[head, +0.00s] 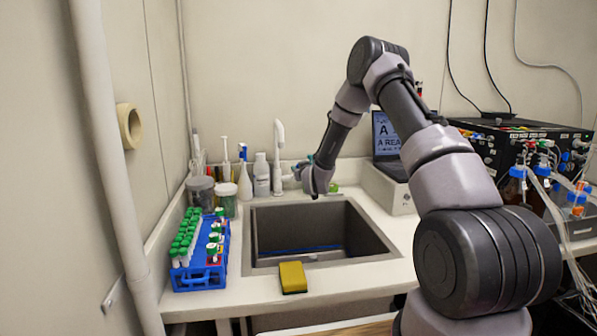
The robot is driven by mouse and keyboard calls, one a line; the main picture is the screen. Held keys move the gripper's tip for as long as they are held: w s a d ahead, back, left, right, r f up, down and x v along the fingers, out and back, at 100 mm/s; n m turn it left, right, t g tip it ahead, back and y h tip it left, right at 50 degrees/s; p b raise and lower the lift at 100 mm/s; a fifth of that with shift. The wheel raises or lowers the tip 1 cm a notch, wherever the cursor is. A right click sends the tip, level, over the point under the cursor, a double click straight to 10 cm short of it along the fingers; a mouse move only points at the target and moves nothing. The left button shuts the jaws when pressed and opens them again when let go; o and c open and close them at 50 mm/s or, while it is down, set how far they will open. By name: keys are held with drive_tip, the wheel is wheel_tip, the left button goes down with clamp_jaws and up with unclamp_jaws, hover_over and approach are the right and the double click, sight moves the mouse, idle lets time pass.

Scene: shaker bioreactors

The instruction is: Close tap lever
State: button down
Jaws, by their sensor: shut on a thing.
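The white tap (278,150) stands upright behind the sink (262,262), with its head high over the rear edge. My gripper (301,169) is just right of the tap's base, at the height of its lever. The jaws are shut on the tap lever (289,177), which is small here and partly hidden by the gripper. The lever's exact angle cannot be told. No water stream shows below the tap. A thin blue line runs across the dark sink bottom.
A blue rack (203,276) of green-capped tubes stands left of the sink. A yellow sponge (293,277) lies at its front edge. Bottles (262,175) stand left of the tap. A laptop (388,140) and black bioreactor units (520,145) are at right.

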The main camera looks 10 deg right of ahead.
drive_tip(key=shift+r, duration=0.1)
drive_tip(key=c, duration=0.9)
unclamp_jaws()
drive_tip(key=shift+w, duration=0.1)
drive_tip(key=shift+o, duration=0.2)
drive_tip(key=s+r, duration=0.1)
drive_tip(key=s, duration=0.9)
drive_tip(key=shift+s+d+r, duration=0.15)
drive_tip(key=shift+s+d, duration=0.25)
drive_tip(key=shift+d, duration=0.05)
